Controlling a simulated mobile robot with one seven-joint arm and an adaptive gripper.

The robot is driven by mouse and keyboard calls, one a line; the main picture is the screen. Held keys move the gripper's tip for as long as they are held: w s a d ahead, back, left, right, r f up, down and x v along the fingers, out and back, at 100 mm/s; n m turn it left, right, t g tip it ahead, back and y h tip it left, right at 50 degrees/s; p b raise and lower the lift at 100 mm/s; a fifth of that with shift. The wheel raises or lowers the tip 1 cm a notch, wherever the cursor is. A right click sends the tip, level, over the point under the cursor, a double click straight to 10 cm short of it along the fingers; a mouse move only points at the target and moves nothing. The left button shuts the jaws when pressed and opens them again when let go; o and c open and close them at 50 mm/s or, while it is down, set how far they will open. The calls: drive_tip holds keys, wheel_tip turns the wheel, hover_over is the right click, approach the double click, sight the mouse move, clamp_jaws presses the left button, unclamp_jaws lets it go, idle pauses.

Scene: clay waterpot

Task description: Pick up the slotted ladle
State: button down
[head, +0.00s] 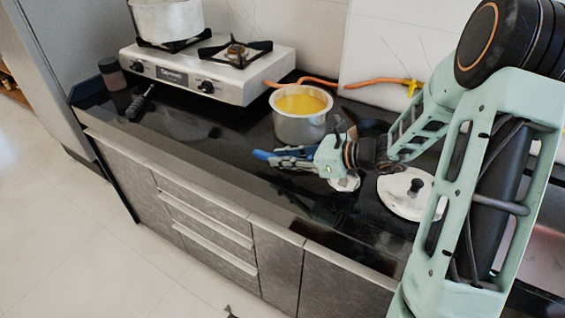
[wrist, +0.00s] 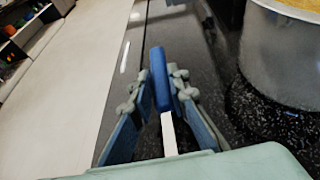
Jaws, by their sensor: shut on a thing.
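The slotted ladle shows in the wrist view as a blue handle (wrist: 159,78) with a pale flat shaft (wrist: 169,136) running back toward my gripper's palm. My gripper (wrist: 162,92) is shut on the handle, with one finger on each side. In the head view my gripper (head: 285,158) is low over the black counter, in front of the pot, and the blue handle end (head: 262,155) sticks out to the left of its fingers. A pale round piece (head: 344,184) shows below the gripper; I cannot tell whether it is the ladle's head. The slots are not visible.
A metal pot (head: 301,125) with yellow contents stands just behind my gripper. A white lid (head: 408,196) with a black knob lies to the right. A gas stove (head: 208,72) with a pan (head: 168,20) is at the back left. The counter's front edge is close.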

drive_tip(key=s+r+p, duration=0.2)
drive_tip(key=s+r, duration=0.8)
drive_tip(key=s, duration=0.4)
drive_tip(key=shift+d+p, duration=0.2)
drive_tip(key=shift+p, duration=0.2)
drive_tip(key=shift+w, duration=0.15)
